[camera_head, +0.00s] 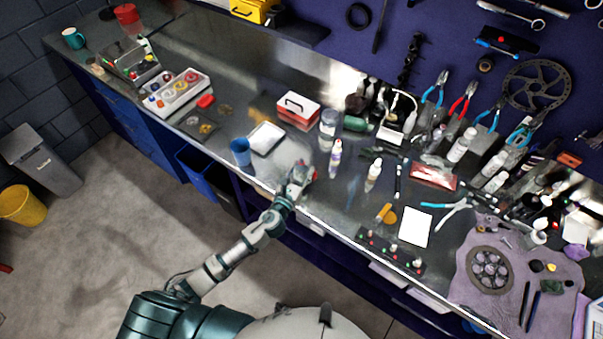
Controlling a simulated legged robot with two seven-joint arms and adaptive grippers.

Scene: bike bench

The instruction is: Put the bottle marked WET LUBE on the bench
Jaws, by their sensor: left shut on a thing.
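My left gripper (303,173) is above the front edge of the bench (345,205), left of the middle. It is shut on a partly hidden thing; a little red shows at the fingers, but I cannot tell what it is. A slim white bottle (335,158) with a coloured label stands just right of the gripper. Another white bottle (374,172) stands further right. More white bottles (461,147) stand at the right. The labels are too small to read, so I cannot tell which one is marked WET LUBE. My right gripper is not in view.
A blue cup (241,152) and a white tray (266,138) lie left of the gripper. A red and white box (297,111) and a clear jar (328,123) stand behind. A white card (415,227) lies to the right. Bare bench top shows around the two nearer bottles.

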